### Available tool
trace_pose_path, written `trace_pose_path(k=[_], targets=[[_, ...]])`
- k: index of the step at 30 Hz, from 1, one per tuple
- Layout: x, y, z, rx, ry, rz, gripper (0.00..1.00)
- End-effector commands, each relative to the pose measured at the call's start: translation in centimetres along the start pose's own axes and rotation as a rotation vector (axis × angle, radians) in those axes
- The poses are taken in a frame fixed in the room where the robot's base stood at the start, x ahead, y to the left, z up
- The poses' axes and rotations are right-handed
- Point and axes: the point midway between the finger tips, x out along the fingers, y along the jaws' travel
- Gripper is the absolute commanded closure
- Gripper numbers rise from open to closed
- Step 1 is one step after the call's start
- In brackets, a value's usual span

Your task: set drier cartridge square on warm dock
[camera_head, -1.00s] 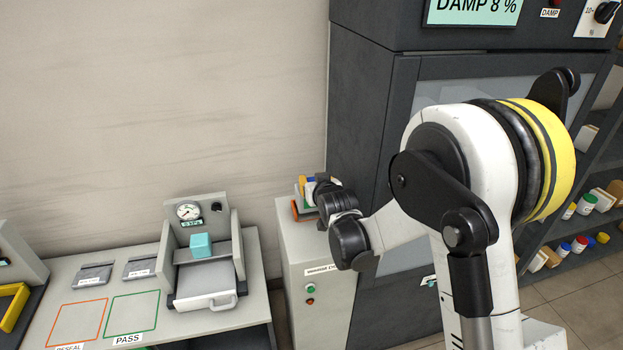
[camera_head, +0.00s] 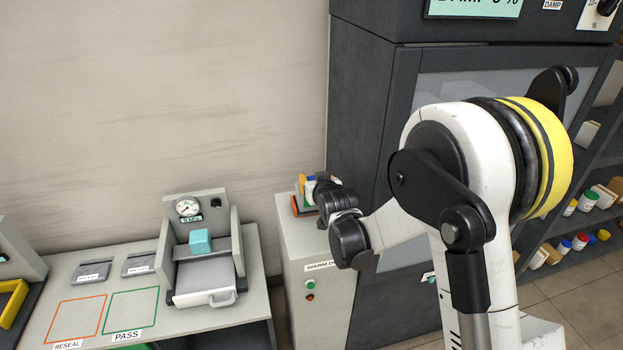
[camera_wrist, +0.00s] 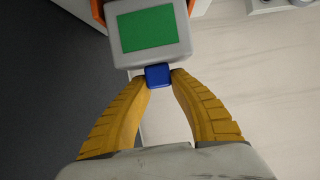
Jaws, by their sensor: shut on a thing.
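The drier cartridge (camera_wrist: 155,50), a grey block with a green panel and a blue knob (camera_wrist: 158,77), is at the top of the wrist view. My gripper (camera_wrist: 158,79) has its yellow fingers shut on the knob. Orange parts of the warm dock (camera_wrist: 98,11) show on both sides of the cartridge. In the head view, my gripper (camera_head: 316,187) is over the top of the grey warm dock cabinet (camera_head: 325,280), and an orange part shows at its left edge. My wrist hides most of the cartridge there. I cannot tell whether the cartridge touches the dock.
A tall dark cabinet (camera_head: 360,120) stands close on the right of the dock. To the left, a bench holds a gauge fixture with a teal block (camera_head: 200,241) and outlined RESEAL (camera_head: 74,318) and PASS (camera_head: 132,312) areas. A pale wall is behind.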

Motion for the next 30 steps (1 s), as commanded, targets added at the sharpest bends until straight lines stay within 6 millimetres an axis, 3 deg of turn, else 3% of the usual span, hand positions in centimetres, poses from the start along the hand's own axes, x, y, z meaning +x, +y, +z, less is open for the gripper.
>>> trace_pose_path(k=[29,30], targets=[[0.6,0.0,1.4,0.000,0.001,0.000,1.00],[0.6,0.0,1.4,0.000,0.001,0.000,0.65]])
